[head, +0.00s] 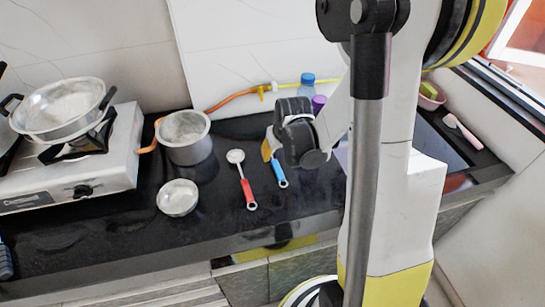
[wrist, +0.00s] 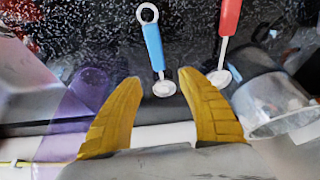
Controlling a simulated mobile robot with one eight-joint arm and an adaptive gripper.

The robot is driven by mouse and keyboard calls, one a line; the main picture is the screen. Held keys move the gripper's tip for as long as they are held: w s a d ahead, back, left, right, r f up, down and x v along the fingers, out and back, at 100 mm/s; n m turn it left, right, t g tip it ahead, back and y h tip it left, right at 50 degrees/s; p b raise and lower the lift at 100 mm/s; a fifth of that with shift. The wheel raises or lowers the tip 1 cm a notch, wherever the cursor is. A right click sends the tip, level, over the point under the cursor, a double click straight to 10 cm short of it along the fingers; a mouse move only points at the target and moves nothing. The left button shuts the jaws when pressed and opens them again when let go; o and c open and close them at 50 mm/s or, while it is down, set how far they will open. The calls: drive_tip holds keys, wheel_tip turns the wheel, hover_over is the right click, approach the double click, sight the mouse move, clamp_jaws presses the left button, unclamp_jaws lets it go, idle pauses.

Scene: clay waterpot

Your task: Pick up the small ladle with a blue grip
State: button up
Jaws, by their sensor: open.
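The small ladle with a blue grip (head: 278,173) lies on the dark counter, partly hidden in the head view by my gripper (head: 268,149). In the wrist view, its blue grip (wrist: 153,47) points away from my gripper and has a ring at its end. Its small round bowl (wrist: 164,89) shows between my two yellow fingertips (wrist: 159,77). My gripper is open and empty. The fingers are apart on either side of the bowl in the picture; I cannot tell their height above it.
A ladle with a red grip (head: 250,195) lies close to the left. A steel pot (head: 187,150) and a small steel bowl (head: 178,198) stand farther left, near the stove (head: 110,160). A purple vessel (wrist: 75,110) and a blue-capped bottle (head: 307,79) stand by the back wall.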

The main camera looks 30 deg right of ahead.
sight(274, 160)
drive_tip(key=b+x, duration=0.3)
drive_tip(key=x, duration=0.5)
drive_tip(key=shift+w+b, duration=0.15)
drive_tip(key=shift+b, duration=0.15)
drive_tip(key=shift+r, duration=0.15)
clamp_jaws()
